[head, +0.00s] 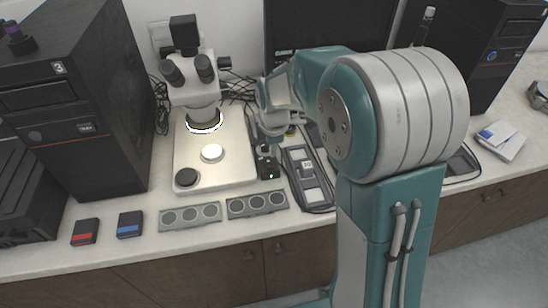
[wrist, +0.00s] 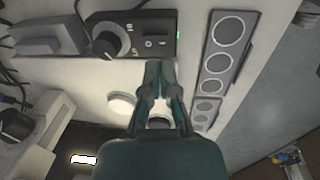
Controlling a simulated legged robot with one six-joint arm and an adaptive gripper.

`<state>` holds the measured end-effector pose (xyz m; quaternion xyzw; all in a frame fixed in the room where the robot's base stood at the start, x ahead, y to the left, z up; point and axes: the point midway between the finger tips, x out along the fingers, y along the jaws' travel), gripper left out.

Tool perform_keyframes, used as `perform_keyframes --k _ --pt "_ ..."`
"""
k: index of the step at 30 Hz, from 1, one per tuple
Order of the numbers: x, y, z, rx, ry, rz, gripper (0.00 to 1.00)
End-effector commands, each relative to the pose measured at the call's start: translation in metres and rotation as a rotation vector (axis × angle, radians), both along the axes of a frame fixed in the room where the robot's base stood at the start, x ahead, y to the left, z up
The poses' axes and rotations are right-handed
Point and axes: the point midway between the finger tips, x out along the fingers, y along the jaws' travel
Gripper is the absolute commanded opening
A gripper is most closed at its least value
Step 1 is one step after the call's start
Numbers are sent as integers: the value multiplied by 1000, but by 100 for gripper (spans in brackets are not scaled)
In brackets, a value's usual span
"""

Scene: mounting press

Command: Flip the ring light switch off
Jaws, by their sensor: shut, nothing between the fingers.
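The ring light (head: 203,122) glows under the microscope head in the head view. Its black control box (head: 268,168) stands just right of the microscope base, with a small green light on it. In the wrist view the box (wrist: 128,20) lies at the top, with a large round knob (wrist: 110,42) and small controls right of it, one likely the switch (wrist: 149,43); its position is too small to tell. My gripper (wrist: 161,66) is shut and empty, its tips at the box's near edge in the picture. I cannot tell whether they touch. In the head view my gripper (head: 268,133) is above the box.
The white microscope base (head: 230,172) is left of the box. Grey trays with round wells (head: 257,203) lie in front. A dark framed tray (head: 307,178) lies right of the box. Computer towers (head: 80,100) stand at both sides. Bare counter shows at the front edge.

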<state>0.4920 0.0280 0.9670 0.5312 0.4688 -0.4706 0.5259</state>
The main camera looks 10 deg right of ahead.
Motion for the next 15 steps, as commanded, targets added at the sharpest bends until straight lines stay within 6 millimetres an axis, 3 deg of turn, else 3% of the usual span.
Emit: perform_keyframes --k 9,15 --pt "-7 7 63 -7 -4 -1 0" --pt "-10 2 83 -3 -1 0 0"
